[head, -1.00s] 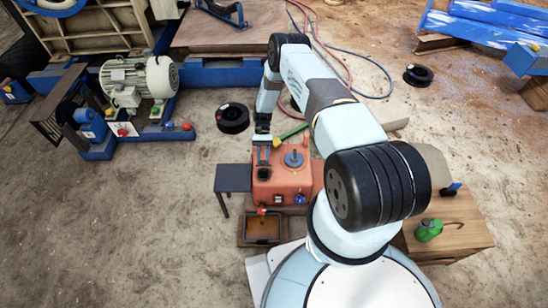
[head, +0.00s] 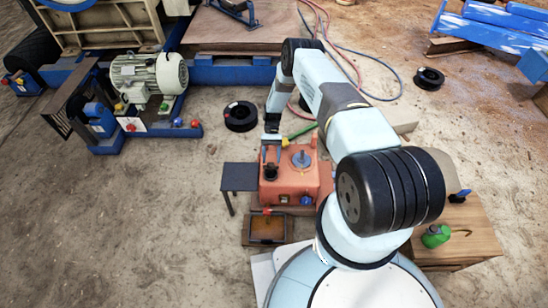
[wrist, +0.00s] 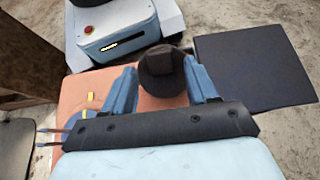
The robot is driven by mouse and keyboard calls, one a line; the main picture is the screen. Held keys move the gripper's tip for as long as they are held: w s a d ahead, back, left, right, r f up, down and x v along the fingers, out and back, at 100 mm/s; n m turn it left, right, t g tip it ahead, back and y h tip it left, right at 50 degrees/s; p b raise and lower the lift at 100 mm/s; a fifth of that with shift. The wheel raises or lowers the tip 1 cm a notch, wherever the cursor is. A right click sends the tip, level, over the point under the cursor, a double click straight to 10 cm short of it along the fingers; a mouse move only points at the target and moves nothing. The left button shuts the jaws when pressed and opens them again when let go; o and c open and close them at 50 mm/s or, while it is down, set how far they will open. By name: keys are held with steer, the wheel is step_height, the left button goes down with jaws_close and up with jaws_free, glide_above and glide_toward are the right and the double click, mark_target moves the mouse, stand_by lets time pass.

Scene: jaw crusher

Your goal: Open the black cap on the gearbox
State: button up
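The orange-red gearbox (head: 297,190) stands in the middle of the head view, just in front of my base. Its round black cap (head: 271,173) is on the top at the left. In the wrist view the black cap (wrist: 162,76) shows between the two blue fingers of my gripper (wrist: 163,84). One finger is on each side of it, with hardly any visible gap. I cannot tell whether they touch it. In the head view my gripper (head: 273,154) points down at the cap's far side, with its fingers spread apart.
A dark small table (head: 238,177) stands left of the gearbox. A tray with brown content (head: 266,229) lies in front. A grey round fitting (head: 301,159) rises from the gearbox top. A wooden table with a green can (head: 436,236) is at right. Open ground lies left.

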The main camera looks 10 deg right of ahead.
steer(key=shift+w+r, duration=0.1)
steer(key=shift+w, duration=0.05)
steer(key=v, duration=1.3)
steer(key=shift+w, duration=0.25)
steer(key=shift+d, duration=0.1)
